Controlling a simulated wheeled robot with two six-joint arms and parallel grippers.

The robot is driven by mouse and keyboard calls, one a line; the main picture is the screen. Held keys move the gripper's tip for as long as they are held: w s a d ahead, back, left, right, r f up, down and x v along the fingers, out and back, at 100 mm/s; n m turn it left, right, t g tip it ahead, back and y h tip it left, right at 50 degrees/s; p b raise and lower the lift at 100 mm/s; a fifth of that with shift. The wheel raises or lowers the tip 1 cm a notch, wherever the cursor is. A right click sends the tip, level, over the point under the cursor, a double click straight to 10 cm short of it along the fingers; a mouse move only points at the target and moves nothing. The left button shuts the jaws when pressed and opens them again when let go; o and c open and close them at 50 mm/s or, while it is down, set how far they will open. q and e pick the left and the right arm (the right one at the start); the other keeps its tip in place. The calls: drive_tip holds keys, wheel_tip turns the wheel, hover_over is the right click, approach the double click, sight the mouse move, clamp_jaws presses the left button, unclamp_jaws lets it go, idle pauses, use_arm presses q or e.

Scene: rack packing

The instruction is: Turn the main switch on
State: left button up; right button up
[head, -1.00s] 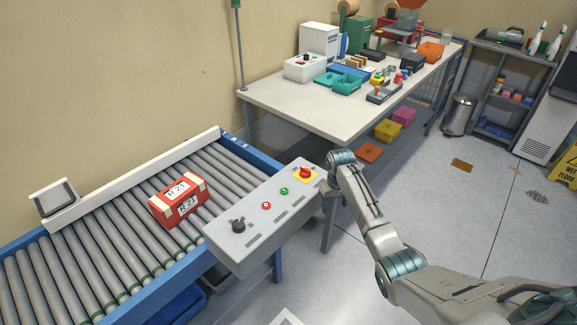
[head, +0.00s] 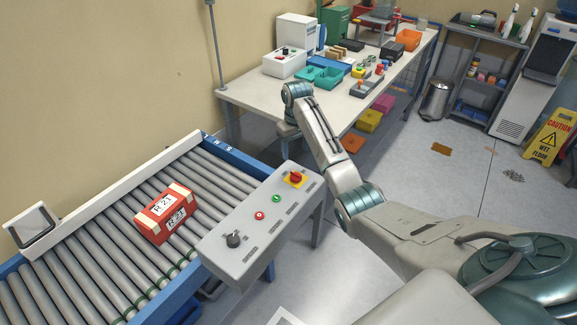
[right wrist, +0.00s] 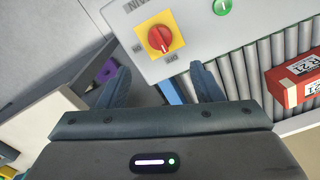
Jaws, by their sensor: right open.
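The main switch (head: 296,178) is a red rotary knob on a yellow square plate at the far end of the grey control panel (head: 238,240). In the right wrist view the knob (right wrist: 159,39) is seen close up, just beyond the fingertips, with a label reading like OFF by its plate. My right gripper (right wrist: 160,78) is open and empty, its two fingers spread either side below the knob and not touching it. In the head view the right gripper (head: 286,129) is partly hidden by its wrist, past the panel's far end. My left gripper is not in view.
The panel also has a green button (head: 277,198), a red button (head: 259,215) and a black knob (head: 234,239). A red box (head: 163,213) lies on the roller conveyor (head: 100,262). The workbench (head: 262,98) stands close behind the gripper.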

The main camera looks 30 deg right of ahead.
drive_tip(key=p, duration=0.2)
hover_over(296, 173)
drive_tip(key=f, duration=0.4)
drive_tip(key=shift+s+a, duration=0.1)
drive_tip(key=shift+s, duration=0.15)
drive_tip(key=f, duration=0.5)
drive_tip(key=shift+w+f+p, duration=0.3)
drive_tip(key=shift+p, duration=0.05)
drive_tip(key=shift+s+f, duration=0.1)
drive_tip(key=shift+f, duration=0.25)
drive_tip(key=shift+c, duration=0.5)
drive_tip(key=c, duration=0.9)
